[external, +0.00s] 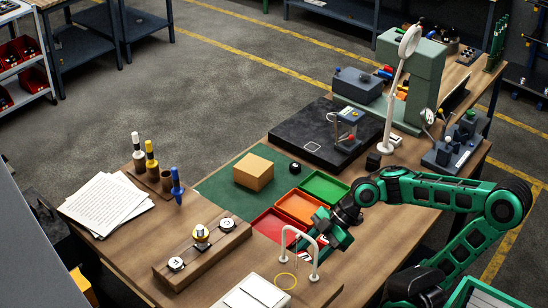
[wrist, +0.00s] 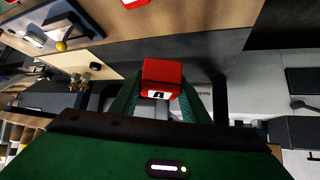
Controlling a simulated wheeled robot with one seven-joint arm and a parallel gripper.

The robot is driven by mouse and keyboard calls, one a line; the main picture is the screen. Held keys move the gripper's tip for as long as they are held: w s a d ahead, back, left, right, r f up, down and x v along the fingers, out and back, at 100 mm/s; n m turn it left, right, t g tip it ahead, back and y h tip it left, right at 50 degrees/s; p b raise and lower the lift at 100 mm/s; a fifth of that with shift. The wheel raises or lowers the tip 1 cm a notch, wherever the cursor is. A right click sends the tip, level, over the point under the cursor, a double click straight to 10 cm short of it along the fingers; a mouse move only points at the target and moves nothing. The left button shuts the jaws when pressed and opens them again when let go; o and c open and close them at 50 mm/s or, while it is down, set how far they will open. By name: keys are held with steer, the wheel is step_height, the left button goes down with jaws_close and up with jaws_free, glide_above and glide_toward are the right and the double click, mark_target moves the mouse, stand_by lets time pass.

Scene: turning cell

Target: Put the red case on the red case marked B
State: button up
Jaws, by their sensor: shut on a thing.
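My gripper (wrist: 161,95) is shut on a red case (wrist: 162,72); the case sits between the green fingers in the wrist view. Its white label carries a black letter that looks like an A. In the external view my gripper (external: 316,246) is above the wooden bench, near the red tray and the white arch. A small red and white patch shows just below the fingers there, apparently the held case (external: 305,257). Another red object (wrist: 135,3) is cut off at the top of the wrist view. I cannot read a B on anything.
Red (external: 272,228), orange (external: 299,207) and green (external: 325,186) trays lie beside a tan block (external: 254,173) on a green mat (external: 217,189). A white arch (external: 284,245) stands close to my gripper. A wooden rack (external: 203,245) is left. Bare bench shows at the front.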

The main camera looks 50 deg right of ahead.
mark_target(305, 251)
steer(key=w+d+f, duration=0.1)
steer(key=d, duration=0.1)
steer(key=w+d+f, duration=0.1)
steer(key=d+f, duration=0.1)
steer(key=w+d+f, duration=0.1)
steer(key=w+d, duration=0.1)
steer(key=shift+w+d+f, duration=0.1)
steer(key=shift+d+f, duration=0.1)
steer(key=shift+f, duration=2.15)
steer(key=o, duration=1.3)
steer(key=shift+c, duration=0.2)
steer(key=shift+d+r, duration=0.1)
steer(key=shift+r, duration=0.05)
